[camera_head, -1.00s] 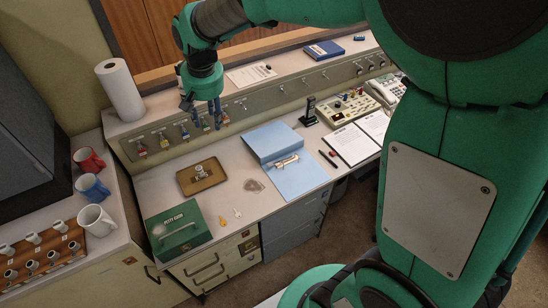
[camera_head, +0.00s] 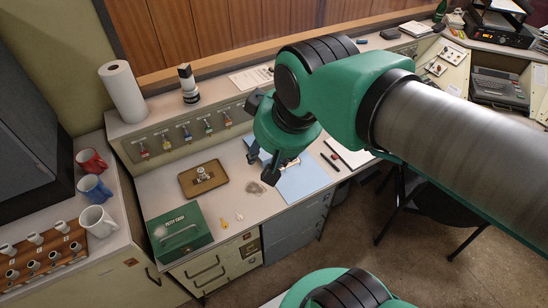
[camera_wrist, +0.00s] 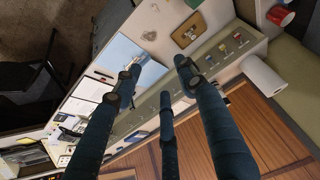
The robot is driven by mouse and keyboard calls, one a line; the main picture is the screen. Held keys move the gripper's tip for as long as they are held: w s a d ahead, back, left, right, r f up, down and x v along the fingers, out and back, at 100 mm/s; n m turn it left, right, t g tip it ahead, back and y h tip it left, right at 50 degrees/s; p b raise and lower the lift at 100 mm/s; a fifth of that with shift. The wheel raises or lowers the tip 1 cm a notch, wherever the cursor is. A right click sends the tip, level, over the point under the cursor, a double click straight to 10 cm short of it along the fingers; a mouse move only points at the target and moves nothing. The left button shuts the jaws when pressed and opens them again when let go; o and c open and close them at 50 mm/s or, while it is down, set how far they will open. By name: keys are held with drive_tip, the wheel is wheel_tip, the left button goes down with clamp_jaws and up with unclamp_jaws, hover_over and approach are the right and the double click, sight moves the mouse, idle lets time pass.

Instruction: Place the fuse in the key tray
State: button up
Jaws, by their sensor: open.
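My gripper (camera_head: 262,150) hangs in the air over the desk, in front of the blue folder in the head view. Its dark fingers are spread and empty, also in the wrist view (camera_wrist: 157,82). A brown tray (camera_head: 186,186), likely the key tray, lies flat on the desk to the left, with a small pale metallic item on it; it also shows in the wrist view (camera_wrist: 181,41). A small white item (camera_head: 238,216) and a small orange-yellow item (camera_head: 224,224) lie near the desk's front edge. I cannot tell which small item is the fuse.
A green petty cash box (camera_head: 179,229) stands at the desk's front left. A glass dish (camera_head: 256,187) lies near the blue folder (camera_head: 300,182). Mugs (camera_head: 95,187) and a paper roll (camera_head: 122,92) stand at left. A hook panel (camera_head: 160,147) rises behind the desk.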

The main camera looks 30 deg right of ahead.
drive_tip(key=shift+s+d+f, duration=0.1)
drive_tip(key=shift+s+f, duration=0.05)
drive_tip(key=shift+s, duration=0.65)
drive_tip(key=shift+s+d+f, duration=0.1)
drive_tip(key=shift+s+f, duration=0.05)
drive_tip(key=shift+s, duration=0.6)
